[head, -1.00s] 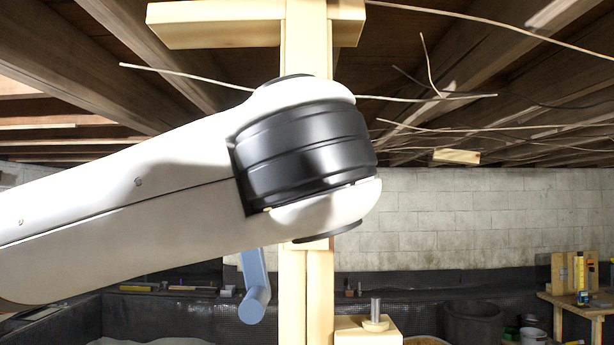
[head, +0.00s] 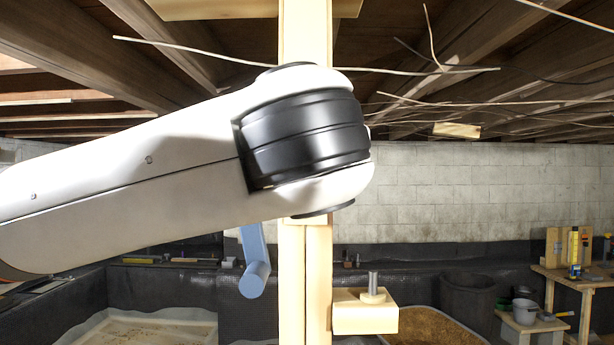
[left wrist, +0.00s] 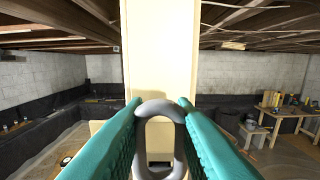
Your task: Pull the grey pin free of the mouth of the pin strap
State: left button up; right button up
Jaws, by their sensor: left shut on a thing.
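In the left wrist view, the teal fingers of my left gripper (left wrist: 160,120) are shut on a grey oval loop (left wrist: 158,107), in front of a pale wooden post (left wrist: 160,50). I cannot tell whether this loop is part of the grey pin; the pin strap and its mouth are not clearly seen. In the head view my left arm crosses in front of the post (head: 306,240), and the gripper is hidden behind it. A short grey upright peg (head: 373,281) stands in a pale collar on a wooden block (head: 365,317) at the post's right side. My right gripper is not in view.
A blue crank-like handle (head: 254,270) hangs just left of the post. Loose wires (head: 430,70) droop from the beamed ceiling. A wooden bench (head: 575,275) with tools stands at the right, with a grey bucket (head: 525,311) on a lower stand. A brick wall (head: 480,200) closes the back.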

pick_arm(q)
jog(key=s+b, duration=0.3)
jog(key=shift+s, duration=0.35)
jog(key=shift+r, duration=0.15)
dwell(0.4)
notch_tip(320, 180, up, 8)
jog(key=p, duration=0.3)
dwell(0.8)
